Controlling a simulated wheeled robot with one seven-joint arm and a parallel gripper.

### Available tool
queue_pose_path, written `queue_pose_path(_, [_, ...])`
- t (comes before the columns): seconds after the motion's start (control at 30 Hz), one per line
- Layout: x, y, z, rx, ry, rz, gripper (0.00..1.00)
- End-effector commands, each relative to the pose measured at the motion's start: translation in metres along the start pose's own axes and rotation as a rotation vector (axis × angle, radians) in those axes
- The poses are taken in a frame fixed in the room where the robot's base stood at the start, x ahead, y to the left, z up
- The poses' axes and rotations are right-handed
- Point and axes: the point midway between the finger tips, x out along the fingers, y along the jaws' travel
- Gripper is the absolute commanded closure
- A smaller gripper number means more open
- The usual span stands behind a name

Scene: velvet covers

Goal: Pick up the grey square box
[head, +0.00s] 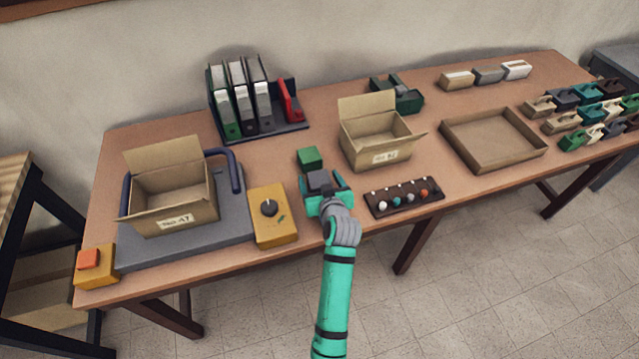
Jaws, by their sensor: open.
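A dark grey square box (319,179) stands on the table near the middle, just in front of a green cube (310,157). My gripper (323,184) reaches in from the front edge with its teal fingers spread. One finger shows on each side of the grey box, which appears to lie between them. I cannot tell whether the fingers touch it. The gripper hides the lower front of the box.
A yellow box with a dark knob (272,214) stands close left. A dark rack of small balls (404,197) lies close right. An open carton (376,142) is behind right; binders (243,95) stand at the back. A shallow tray (493,163) lies further right.

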Motion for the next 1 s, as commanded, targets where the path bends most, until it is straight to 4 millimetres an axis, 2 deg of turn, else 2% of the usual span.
queue_pose_path(0.2, [0.001,0.0,0.0,0.0,0.001,0.0,0.25])
queue_pose_path(0.27, [0.001,0.0,0.0,0.0,0.001,0.0,0.37])
queue_pose_path(0.4, [0.001,0.0,0.0,0.0,0.001,0.0,0.7])
queue_pose_path(0.43, [0.001,0.0,0.0,0.0,0.001,0.0,0.72])
queue_pose_path(0.77, [0.0,0.0,-0.003,0.0,0.002,0.0,0.72])
queue_pose_path(1.0, [-0.008,0.0,-0.024,-0.001,0.006,0.0,0.72])
